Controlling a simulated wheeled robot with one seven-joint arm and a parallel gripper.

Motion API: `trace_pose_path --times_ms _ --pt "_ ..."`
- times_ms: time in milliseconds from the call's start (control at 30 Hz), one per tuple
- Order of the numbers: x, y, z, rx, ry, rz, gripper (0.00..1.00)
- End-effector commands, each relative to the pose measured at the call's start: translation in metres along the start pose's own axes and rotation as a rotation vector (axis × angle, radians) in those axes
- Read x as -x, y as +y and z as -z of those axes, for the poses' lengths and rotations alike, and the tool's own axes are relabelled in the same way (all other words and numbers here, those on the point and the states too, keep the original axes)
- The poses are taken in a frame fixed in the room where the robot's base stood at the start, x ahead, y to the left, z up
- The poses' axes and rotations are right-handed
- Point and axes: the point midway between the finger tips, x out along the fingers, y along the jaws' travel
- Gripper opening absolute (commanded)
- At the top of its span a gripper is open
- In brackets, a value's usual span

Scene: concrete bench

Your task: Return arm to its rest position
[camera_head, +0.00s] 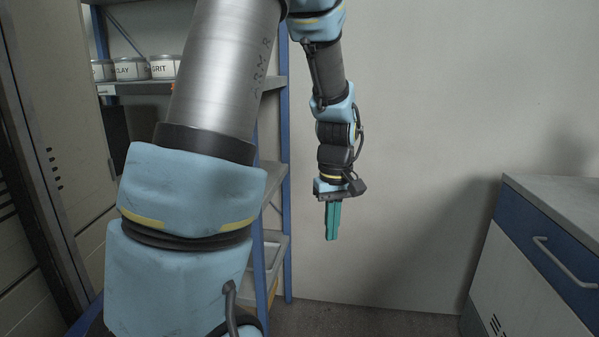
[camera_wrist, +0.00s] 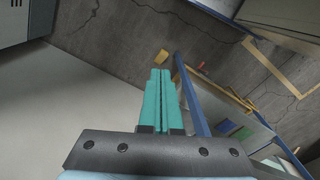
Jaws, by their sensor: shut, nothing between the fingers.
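My arm reaches up and then down across the head view, and my gripper (camera_head: 332,238) hangs with its teal fingers pointing down. The fingers are together with nothing between them. In the wrist view my gripper (camera_wrist: 160,72) shows as two teal fingers side by side, shut and empty. It hangs in the air in front of the pale wall, to the right of the shelf unit, and touches nothing that I can see.
A blue-framed shelf unit (camera_head: 287,215) stands behind my arm, with labelled tubs (camera_head: 131,69) on an upper shelf. A cabinet with a blue drawer (camera_head: 555,257) is at the right. The wall between is clear.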

Motion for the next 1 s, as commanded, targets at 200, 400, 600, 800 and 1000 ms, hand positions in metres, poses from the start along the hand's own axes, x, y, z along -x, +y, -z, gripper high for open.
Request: trace_pose_path --times_ms 200,400,600,800,1000 --pt "0.006 -0.086 -0.006 -0.180 0.046 -0.039 0.00" --pt "0.007 -0.134 -0.021 -0.307 0.090 -0.043 0.00" --pt "0.025 -0.158 -0.031 -0.388 0.117 -0.036 0.00" --pt "0.059 -0.158 -0.030 -0.386 0.115 -0.036 0.00" --pt "0.104 -0.157 -0.029 -0.386 0.115 -0.036 0.00"
